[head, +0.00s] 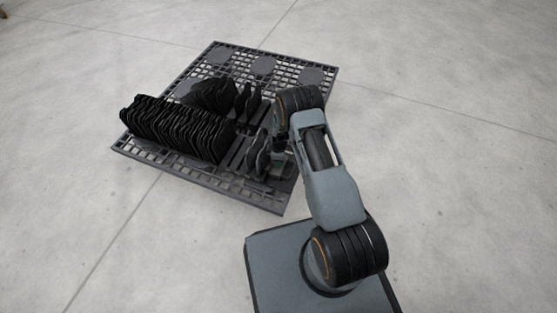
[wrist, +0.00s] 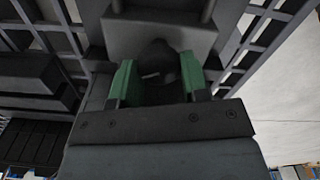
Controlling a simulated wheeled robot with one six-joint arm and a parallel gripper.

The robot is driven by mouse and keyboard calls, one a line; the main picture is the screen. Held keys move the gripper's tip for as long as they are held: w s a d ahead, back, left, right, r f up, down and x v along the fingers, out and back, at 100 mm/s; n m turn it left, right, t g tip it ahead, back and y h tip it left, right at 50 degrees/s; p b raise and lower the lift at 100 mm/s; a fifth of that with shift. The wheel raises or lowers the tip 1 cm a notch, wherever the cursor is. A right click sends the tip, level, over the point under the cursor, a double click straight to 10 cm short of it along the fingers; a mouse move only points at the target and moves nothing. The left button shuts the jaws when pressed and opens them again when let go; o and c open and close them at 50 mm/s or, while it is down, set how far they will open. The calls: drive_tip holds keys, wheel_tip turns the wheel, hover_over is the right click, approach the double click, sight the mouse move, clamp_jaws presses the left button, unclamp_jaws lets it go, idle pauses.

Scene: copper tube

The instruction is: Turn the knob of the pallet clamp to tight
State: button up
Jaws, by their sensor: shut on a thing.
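In the wrist view, my gripper (wrist: 158,82) has its two green-padded fingers on either side of a dark knob (wrist: 158,62) with a small pale mark. It is shut on the knob. The knob sits in front of a grey block of the pallet clamp (wrist: 160,32). The knob's lower part is hidden by my gripper. In the head view, my arm reaches to the right side of the dark grid pallet (head: 268,200), and the arm hides the gripper's fingertips and the knob.
A long row of black wavy plates (head: 175,128) stands on the pallet's left part. The concrete floor (head: 430,110) around the pallet is clear.

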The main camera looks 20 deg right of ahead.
drive_tip(key=m+b, duration=0.1)
drive_tip(key=m, duration=0.6)
drive_tip(key=shift+w+d, duration=0.1)
drive_tip(key=m, duration=0.4)
drive_tip(key=shift+b, duration=0.35)
drive_tip(key=m, duration=0.3)
drive_tip(key=shift+d+m, duration=0.1)
drive_tip(key=shift+m, duration=0.2)
drive_tip(key=m, duration=0.4)
drive_tip(key=shift+m+b, duration=0.3)
drive_tip(key=shift+d+m, duration=0.1)
drive_tip(key=shift+m, duration=2)
drive_tip(key=o, duration=0.9)
